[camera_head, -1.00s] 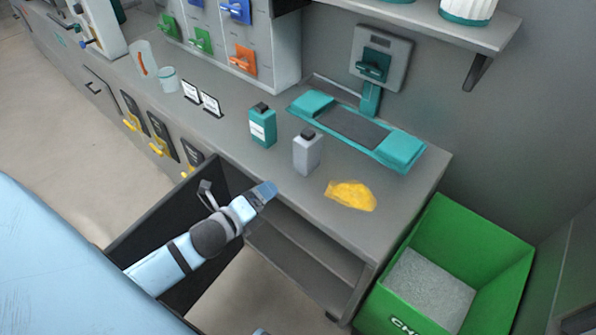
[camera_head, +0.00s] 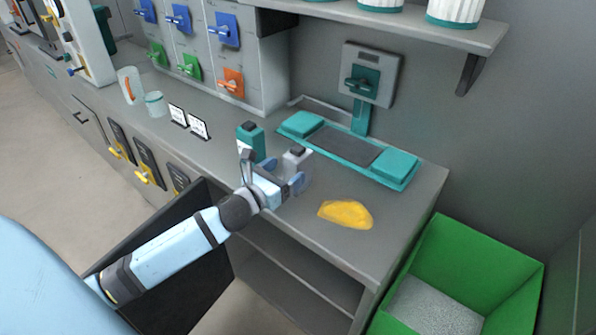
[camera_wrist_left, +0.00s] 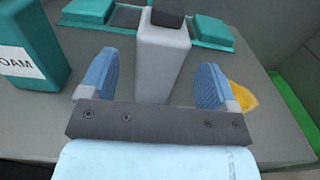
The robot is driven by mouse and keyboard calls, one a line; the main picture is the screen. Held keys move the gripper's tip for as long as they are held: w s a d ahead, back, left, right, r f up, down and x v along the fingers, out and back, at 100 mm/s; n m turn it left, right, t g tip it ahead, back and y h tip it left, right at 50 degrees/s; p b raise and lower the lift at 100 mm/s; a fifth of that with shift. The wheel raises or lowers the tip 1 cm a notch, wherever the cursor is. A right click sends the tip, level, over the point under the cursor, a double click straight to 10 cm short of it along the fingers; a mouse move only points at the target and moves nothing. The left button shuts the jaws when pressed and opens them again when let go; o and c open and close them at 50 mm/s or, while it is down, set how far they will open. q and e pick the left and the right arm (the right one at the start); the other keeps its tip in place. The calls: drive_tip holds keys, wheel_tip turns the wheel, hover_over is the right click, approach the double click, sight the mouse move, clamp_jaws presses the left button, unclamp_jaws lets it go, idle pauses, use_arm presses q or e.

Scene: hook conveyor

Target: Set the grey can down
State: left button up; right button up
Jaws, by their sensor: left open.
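The grey can (camera_head: 295,157) with a dark cap stands upright on the counter (camera_head: 290,215), in front of the teal scale. In the left wrist view the grey can (camera_wrist_left: 163,55) stands between the two blue finger pads of my left gripper (camera_wrist_left: 157,85), with a gap on each side. My left gripper (camera_head: 275,175) is open around it; in the head view it hides the can's lower part. My right gripper is not in view.
A teal foam can (camera_head: 251,142) stands just left of the grey can. A yellow cloth-like item (camera_head: 345,214) lies to the right. The teal scale (camera_head: 345,147) is behind.

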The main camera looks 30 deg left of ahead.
sight(298, 162)
use_arm(q)
drive_tip(key=w, duration=0.5)
drive_tip(key=shift+w+d+f, duration=0.15)
drive_tip(key=shift+w+d, duration=0.1)
drive_tip(key=shift+w, duration=0.05)
drive_tip(key=c, duration=1)
drive_tip(key=shift+c, duration=1.1)
